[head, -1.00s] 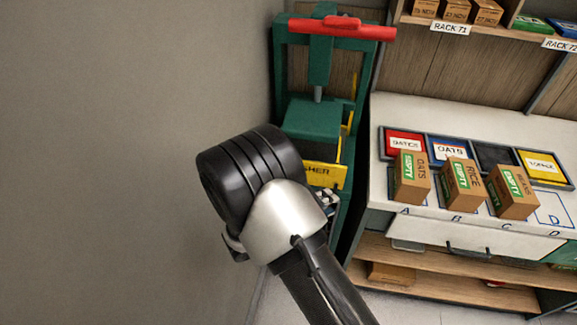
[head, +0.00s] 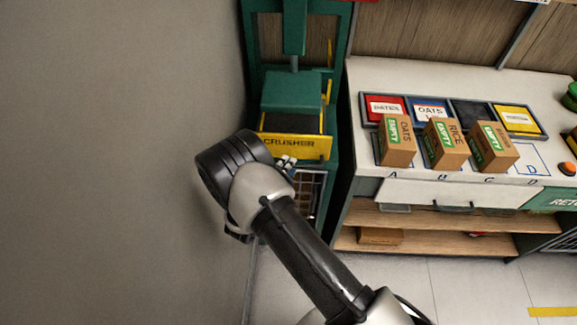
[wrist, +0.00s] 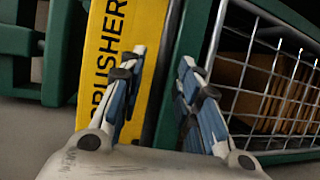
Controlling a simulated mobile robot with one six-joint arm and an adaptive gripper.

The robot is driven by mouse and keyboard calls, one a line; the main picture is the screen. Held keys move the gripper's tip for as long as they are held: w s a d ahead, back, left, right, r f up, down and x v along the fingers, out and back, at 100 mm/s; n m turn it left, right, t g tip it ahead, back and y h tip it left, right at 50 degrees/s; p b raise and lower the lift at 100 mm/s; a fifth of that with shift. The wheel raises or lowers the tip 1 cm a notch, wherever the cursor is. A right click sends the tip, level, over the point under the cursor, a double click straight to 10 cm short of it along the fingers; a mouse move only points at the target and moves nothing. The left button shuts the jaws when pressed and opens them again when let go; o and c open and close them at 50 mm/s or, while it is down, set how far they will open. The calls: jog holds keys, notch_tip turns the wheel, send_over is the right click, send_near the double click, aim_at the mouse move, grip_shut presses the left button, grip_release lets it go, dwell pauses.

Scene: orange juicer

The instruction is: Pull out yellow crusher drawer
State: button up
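The yellow crusher drawer (head: 295,146) sits low in the green crusher frame (head: 329,170), its front lettered CRUSHER. A dark area shows behind its front, below the green block. In the wrist view, the yellow front (wrist: 135,38) runs up the picture at the left. The left finger overlaps the yellow front; the right one is over the green frame. Contact cannot be told.
A wire-fronted compartment (head: 309,188) is below the drawer. A grey wall (head: 110,150) is close on the left. A white counter (head: 362,80) with EMPTY-labelled boxes (head: 442,146) and coloured bins stands on the right. Floor (head: 440,285) is clear below it.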

jog(key=shift+x, duration=1.05)
grip_shut()
